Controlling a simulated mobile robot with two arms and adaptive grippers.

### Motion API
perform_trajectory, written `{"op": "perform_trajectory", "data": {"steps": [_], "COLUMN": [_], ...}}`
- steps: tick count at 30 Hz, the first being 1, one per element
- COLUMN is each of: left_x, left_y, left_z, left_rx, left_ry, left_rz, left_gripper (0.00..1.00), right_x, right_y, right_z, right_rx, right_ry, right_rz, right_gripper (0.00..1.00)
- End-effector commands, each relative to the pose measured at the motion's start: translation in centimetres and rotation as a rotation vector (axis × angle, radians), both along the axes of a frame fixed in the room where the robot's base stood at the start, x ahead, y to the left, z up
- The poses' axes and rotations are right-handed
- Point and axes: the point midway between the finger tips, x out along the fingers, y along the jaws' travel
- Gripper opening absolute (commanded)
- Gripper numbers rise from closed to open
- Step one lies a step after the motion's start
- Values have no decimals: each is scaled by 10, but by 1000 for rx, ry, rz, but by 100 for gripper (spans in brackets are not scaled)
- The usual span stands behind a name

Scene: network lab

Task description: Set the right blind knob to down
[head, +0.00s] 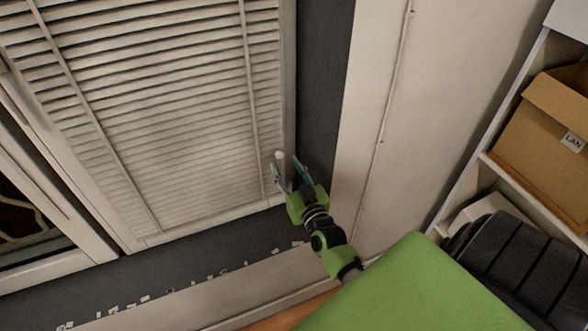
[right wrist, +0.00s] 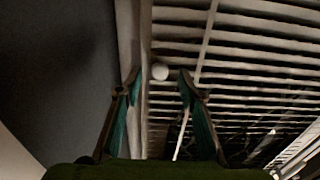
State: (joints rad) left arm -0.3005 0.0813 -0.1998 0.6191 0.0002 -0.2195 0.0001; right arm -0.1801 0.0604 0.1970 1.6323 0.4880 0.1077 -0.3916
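The white window blind (head: 165,110) fills the upper left of the head view, its slats closely spaced. A small round white knob (head: 280,155) sits at the blind's right edge, low down. My right gripper (head: 286,163) is open with its fingertips close to the knob. In the right wrist view the knob (right wrist: 160,71) shows in the gap between the two open fingertips (right wrist: 159,76), with space on both sides. I cannot tell how far ahead of the tips it lies. My left gripper is not in view.
A pale wall panel (head: 375,120) stands right of the window, past a dark strip. A shelf with a cardboard box (head: 548,135) marked LAN and a black ribbed object (head: 515,265) is at the right. A thin rod (right wrist: 206,40) hangs down the blind.

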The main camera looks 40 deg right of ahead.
Motion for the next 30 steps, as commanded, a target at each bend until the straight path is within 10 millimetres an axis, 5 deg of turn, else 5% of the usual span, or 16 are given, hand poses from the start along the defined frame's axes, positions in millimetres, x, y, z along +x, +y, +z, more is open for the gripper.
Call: {"op": "perform_trajectory", "data": {"steps": [6, 11, 30], "left_x": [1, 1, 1], "left_y": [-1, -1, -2], "left_z": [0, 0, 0], "left_rx": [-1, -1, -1], "left_ry": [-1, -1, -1], "left_rz": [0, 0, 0], "left_gripper": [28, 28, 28], "right_x": [-44, -61, -65], "right_y": [10, 14, 16], "right_z": [-2, -1, -1], "right_rx": [1, 0, 0], "right_ry": [4, 3, 2], "right_rz": [0, 0, 0], "right_gripper": [36, 36, 36]}}
